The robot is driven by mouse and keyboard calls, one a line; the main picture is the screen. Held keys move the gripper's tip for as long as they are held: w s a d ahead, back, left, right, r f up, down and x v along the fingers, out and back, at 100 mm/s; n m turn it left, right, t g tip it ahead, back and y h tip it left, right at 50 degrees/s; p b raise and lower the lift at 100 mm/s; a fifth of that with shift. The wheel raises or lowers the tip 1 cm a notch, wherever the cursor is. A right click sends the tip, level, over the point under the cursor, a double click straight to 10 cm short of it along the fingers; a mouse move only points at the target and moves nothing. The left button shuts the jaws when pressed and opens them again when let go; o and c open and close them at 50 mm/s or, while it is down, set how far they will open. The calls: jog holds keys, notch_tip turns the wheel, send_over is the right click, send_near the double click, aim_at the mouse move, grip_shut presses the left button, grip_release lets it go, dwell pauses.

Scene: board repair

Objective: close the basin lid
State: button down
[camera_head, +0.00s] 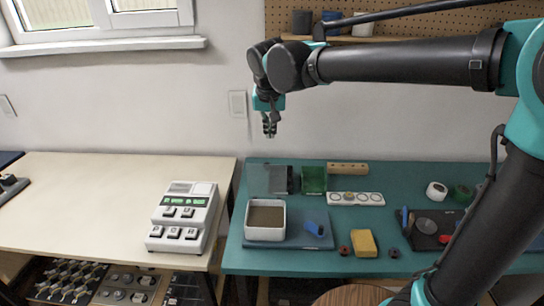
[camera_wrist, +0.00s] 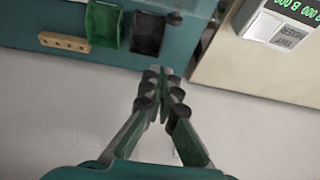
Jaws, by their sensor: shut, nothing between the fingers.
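The basin (camera_head: 249,222) is a white-rimmed square tub, open at the top, with a flat brown surface inside. It stands on a blue mat at the left part of the teal table. A grey, see-through panel (camera_head: 259,181) stands upright behind it and looks like its raised lid; I cannot make out a hinge. My gripper (camera_head: 269,132) hangs in the air high above the table, above and behind the basin, apart from everything. In the wrist view my gripper (camera_wrist: 163,73) has its fingertips together with nothing between them. The basin is not in that view.
A dark bin (camera_head: 294,182) and a green bin (camera_head: 313,180) stand behind the basin. A blue object (camera_head: 314,229) lies right of it, then a yellow block (camera_head: 363,243). A white button console (camera_head: 183,217) stands on the cream table. The air around my gripper is clear.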

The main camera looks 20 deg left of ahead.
jog(key=a, duration=0.1)
send_over(267, 179)
jog(key=w+a, duration=0.1)
jog(key=w, duration=0.3)
notch_tip(267, 179, down, 9)
jog(key=shift+s, duration=0.2)
jog(key=shift+a, duration=0.1)
